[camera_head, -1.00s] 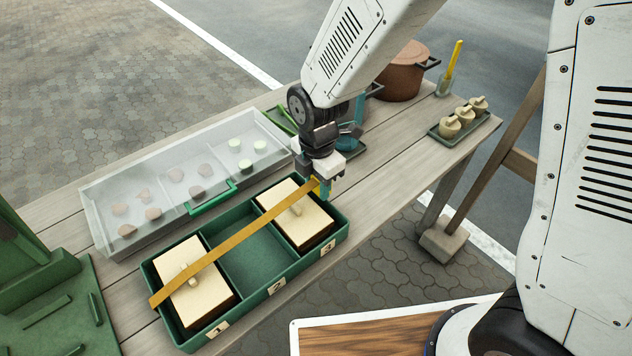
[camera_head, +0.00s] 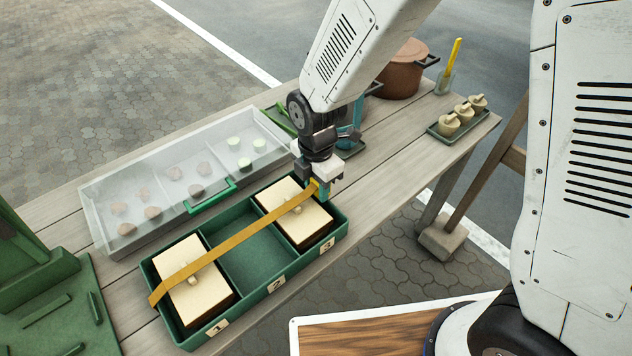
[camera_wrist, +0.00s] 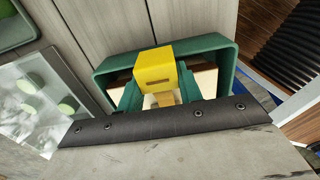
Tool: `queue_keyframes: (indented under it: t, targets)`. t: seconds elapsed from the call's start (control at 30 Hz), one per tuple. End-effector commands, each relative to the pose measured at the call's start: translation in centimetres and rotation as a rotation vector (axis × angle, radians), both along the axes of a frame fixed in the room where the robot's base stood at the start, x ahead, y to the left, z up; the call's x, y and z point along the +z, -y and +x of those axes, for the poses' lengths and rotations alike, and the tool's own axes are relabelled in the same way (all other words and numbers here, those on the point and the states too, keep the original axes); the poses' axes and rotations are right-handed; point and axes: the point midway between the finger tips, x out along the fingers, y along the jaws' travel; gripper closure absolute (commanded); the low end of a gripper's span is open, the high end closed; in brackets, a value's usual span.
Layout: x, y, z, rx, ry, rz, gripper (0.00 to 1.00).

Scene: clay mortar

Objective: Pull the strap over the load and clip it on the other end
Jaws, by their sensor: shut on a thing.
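A yellow strap (camera_head: 232,246) runs over the green tray (camera_head: 270,291), from its left end past compartment 1 to my gripper at the far right. It passes over two cream-topped blocks with knobs, one (camera_head: 212,294) in compartment 1 and one (camera_head: 305,231) in compartment 3. Compartment 2 is empty. My gripper (camera_head: 319,191) is shut on the strap's yellow end piece, just above the tray's right end. In the wrist view the yellow end piece (camera_wrist: 155,69) has a dark slot and sits between the teal fingers. A clip on the tray's right end is hidden behind the gripper.
A clear-lidded case (camera_head: 165,215) with a green handle lies behind the tray. A brown pot (camera_head: 403,72), a cup with a yellow-handled tool (camera_head: 446,80) and a small tray of several knobbed pieces (camera_head: 444,133) stand at the right. A green fixture (camera_head: 55,300) is at left.

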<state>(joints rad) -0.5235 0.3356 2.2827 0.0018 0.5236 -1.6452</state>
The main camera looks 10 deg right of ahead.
Motion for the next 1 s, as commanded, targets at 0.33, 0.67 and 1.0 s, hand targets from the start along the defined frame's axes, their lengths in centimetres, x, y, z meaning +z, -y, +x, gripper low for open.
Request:
queue_keyframes:
  t: [0.33, 0.67, 1.0]
  targets:
    - [0.0, 0.0, 0.0, 0.000, 0.000, 0.000, 0.83]
    - [-0.8, 0.0, 0.0, 0.000, -0.001, -0.001, 0.83]
    - [-1.5, 0.0, -0.2, 0.000, -0.003, -0.002, 0.82]
